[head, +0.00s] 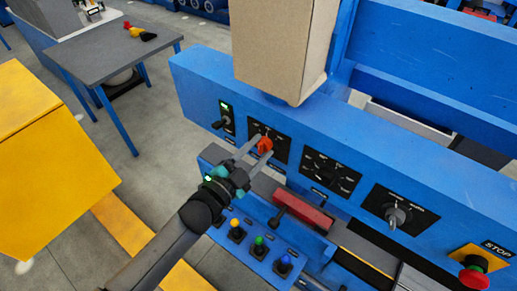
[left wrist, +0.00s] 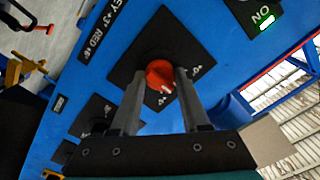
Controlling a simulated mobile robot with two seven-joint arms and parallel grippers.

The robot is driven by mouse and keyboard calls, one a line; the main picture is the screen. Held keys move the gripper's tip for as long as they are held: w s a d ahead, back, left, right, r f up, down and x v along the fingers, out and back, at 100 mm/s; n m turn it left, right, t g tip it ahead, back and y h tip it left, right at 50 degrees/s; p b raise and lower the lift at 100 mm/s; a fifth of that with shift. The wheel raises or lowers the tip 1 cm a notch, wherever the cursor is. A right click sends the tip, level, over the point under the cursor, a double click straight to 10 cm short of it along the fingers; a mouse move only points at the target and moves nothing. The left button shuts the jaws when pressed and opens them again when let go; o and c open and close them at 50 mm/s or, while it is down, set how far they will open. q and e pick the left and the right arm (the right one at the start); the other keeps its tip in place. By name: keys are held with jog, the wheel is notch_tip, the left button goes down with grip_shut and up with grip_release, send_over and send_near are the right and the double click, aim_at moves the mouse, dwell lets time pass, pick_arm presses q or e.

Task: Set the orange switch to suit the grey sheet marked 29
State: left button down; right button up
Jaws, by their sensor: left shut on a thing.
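The orange switch (head: 265,144) is a small knob on a black square plate on the blue panel. In the left wrist view the orange switch (left wrist: 160,74) carries a white mark pointing to the lower right, towards small white lettering at the plate's edge. My left gripper (head: 261,148) has its two grey fingers on either side of the knob and is shut on it; the fingers hide part of the plate's markings. I cannot make out a grey sheet marked 29. My right gripper is not in view.
A label (left wrist: 100,30) beside the plate reads partly "EY +3°" and "RED". A lit ON switch (head: 226,115) sits left of the knob. A black dial plate (head: 331,172), a grey knob (head: 397,214) and a red stop button (head: 474,279) lie to the right. A brown box (head: 283,50) stands above.

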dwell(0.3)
pick_arm(q)
jog(key=shift+c, duration=2)
grip_release()
jog(key=b+v, duration=0.1)
jog(key=v, duration=1.4)
jog(key=shift+b, duration=0.3)
jog(key=shift+s+a, duration=0.1)
